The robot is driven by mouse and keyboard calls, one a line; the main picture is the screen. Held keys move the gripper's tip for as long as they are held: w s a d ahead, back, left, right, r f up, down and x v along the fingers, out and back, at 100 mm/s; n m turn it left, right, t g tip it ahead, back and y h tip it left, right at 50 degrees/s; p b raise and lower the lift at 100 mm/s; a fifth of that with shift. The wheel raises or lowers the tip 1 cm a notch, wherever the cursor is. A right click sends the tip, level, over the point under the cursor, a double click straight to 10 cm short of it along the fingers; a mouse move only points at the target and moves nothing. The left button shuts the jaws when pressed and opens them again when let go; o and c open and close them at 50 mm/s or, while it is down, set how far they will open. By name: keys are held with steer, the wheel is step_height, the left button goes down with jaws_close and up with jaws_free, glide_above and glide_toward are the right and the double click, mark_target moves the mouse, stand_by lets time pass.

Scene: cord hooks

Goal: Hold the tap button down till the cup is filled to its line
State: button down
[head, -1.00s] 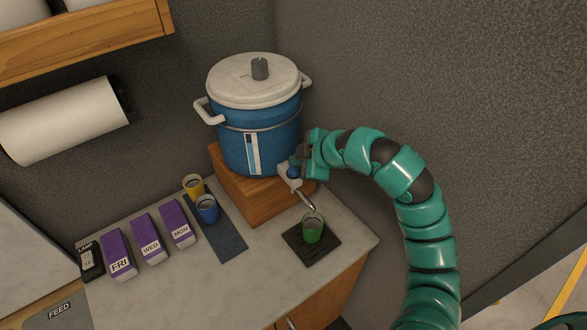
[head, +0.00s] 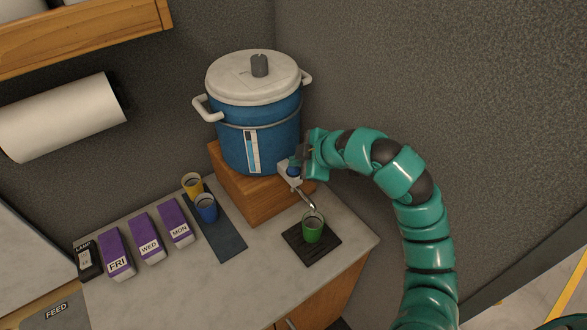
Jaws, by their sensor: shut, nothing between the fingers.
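A blue pot (head: 262,140) with a white lid has a tap (head: 289,180) low on its front, with a blue button (head: 293,171) on top. My gripper (head: 299,161) is shut and empty, its fingertips just above and behind the button. I cannot tell whether they touch it. The thin metal spout (head: 308,201) points down into a green cup (head: 313,229), which stands upright on a dark slatted mat (head: 298,248). The cup's line and its liquid level are too small to make out.
The pot stands on a wooden block (head: 247,197). The counter's front middle is clear. A wall rises behind.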

mark_target(297, 170)
steer(key=shift+f+b, duration=0.55)
stand_by(0.8)
steer(key=shift+r, duration=0.15)
stand_by(4.0)
steer(key=shift+r, duration=0.8)
steer(key=shift+r+p, duration=0.55)
steer(key=shift+r, duration=2)
